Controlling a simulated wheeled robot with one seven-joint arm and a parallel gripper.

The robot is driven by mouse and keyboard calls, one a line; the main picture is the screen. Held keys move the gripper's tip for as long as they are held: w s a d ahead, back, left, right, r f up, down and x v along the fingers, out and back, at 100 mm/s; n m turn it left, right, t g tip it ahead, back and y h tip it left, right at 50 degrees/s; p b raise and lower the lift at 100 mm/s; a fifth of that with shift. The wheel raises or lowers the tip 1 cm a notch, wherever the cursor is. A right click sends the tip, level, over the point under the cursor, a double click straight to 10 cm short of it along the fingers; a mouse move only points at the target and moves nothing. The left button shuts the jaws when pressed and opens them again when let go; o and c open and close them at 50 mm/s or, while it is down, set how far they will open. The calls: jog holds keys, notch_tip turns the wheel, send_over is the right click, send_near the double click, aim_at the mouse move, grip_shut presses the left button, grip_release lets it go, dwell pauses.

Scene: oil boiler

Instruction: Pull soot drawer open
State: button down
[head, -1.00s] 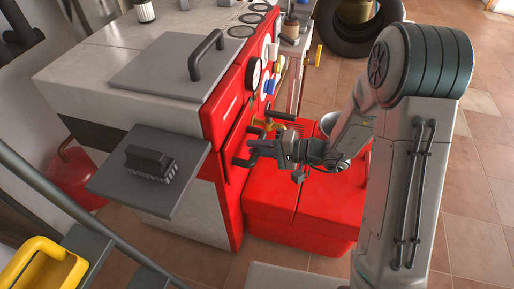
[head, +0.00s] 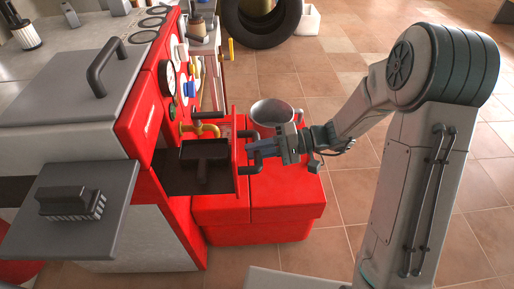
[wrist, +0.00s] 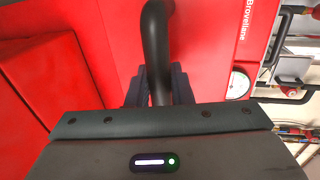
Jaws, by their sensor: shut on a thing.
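The soot drawer (head: 237,182) is pulled out from the red front of the boiler (head: 140,118); its dark inside shows from above. A dark block-like object with a stubby handle (head: 204,152) lies in it. My gripper (head: 262,150) is shut on the drawer's black bar handle (head: 256,166) at the drawer's front. In the wrist view the handle (wrist: 156,45) runs down between my dark fingers (wrist: 158,92), against a red panel. The lower end of the handle is hidden behind the gripper body.
Red boxes (head: 285,205) stand on the floor below the drawer, with a metal bowl (head: 272,112) close behind my gripper. A brass valve (head: 200,129) and gauges (head: 166,78) sit on the boiler front. A grey side shelf (head: 75,225) holds a brush (head: 72,203). Tiled floor at right is open.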

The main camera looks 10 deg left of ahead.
jog(key=shift+d, duration=0.15)
jog(key=c, duration=1.3)
grip_release()
jog(key=p+v, duration=0.2)
jog(key=v, duration=1.2)
jog(key=s+d+r+m+t+h+p, duration=0.1)
jog(key=s+d+r+t+h+p, duration=0.1)
jog(key=s+r+h+p, duration=0.3)
jog(key=s+d+r+m+t+h+p, duration=0.1)
jog(key=s+d+r+h+p, duration=0.4)
jog(key=r+p, duration=0.5)
jog(key=s+d+r+m+t+h+p, duration=0.1)
jog(key=s+d+r+t+h+p, duration=0.2)
jog(key=r, duration=1)
jog(key=shift+s+d+r+t+h+p, duration=0.15)
jog(key=shift+s+h+p, duration=0.35)
jog(key=shift+p, duration=0.7)
jog(key=shift+s+d+r+t+h+p, duration=0.1)
jog(key=shift+s+d+t+h+p, duration=0.3)
jog(key=shift+p, duration=0.75)
